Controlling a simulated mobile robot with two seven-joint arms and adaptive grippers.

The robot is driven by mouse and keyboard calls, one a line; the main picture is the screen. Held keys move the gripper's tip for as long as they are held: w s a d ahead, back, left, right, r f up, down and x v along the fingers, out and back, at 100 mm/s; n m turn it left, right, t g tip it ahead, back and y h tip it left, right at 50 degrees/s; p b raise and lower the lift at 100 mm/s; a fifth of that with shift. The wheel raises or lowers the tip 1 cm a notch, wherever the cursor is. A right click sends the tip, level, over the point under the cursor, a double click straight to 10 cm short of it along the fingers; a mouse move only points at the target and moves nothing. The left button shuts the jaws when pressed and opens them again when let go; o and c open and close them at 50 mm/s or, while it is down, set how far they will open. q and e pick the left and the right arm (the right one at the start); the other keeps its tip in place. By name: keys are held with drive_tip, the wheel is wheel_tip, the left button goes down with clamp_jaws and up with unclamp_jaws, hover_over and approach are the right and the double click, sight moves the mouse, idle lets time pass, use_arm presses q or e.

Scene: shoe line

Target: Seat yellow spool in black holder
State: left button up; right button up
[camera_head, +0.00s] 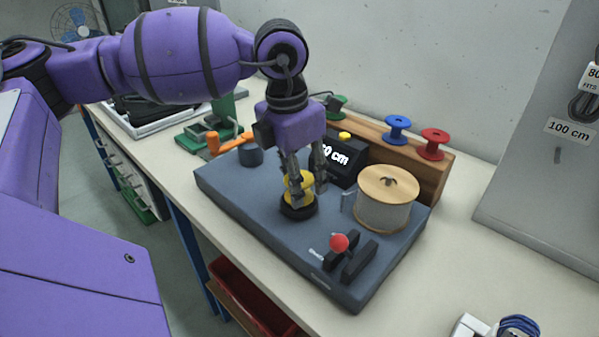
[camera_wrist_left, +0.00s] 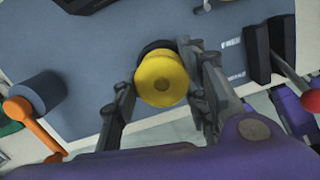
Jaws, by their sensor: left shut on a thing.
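The yellow spool (camera_head: 297,188) is between the fingers of my left gripper (camera_head: 308,188), which is shut on it. The black holder (camera_head: 298,211) is a low round piece on the grey-blue base plate (camera_head: 240,196). The spool is directly over the holder, low down; I cannot tell whether it is fully seated. In the left wrist view the yellow spool (camera_wrist_left: 161,79) shows its round end face, with the dark holder rim (camera_wrist_left: 156,48) behind it. The left gripper's fingers (camera_wrist_left: 160,95) lie on both sides of the spool. My right gripper is not in view.
A large wire reel (camera_head: 385,205) and a black display box (camera_head: 340,160) stand beside the gripper. A red-knobbed lever (camera_head: 339,243) is at the front, an orange-handled crank (camera_head: 236,143) at the left. A wooden rack (camera_head: 425,168) holds green, blue and red spools.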

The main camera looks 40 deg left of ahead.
use_arm(q)
drive_tip(key=shift+f, duration=0.2)
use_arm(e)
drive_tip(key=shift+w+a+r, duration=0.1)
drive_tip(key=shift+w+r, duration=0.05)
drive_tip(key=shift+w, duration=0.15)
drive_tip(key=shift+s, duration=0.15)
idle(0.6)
use_arm(q)
drive_tip(key=shift+f+b, duration=0.5)
drive_tip(key=shift+f, duration=0.15)
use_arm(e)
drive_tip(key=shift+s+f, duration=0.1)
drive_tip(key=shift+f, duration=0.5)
use_arm(q)
drive_tip(key=o, duration=0.8)
drive_tip(key=shift+o, duration=0.2)
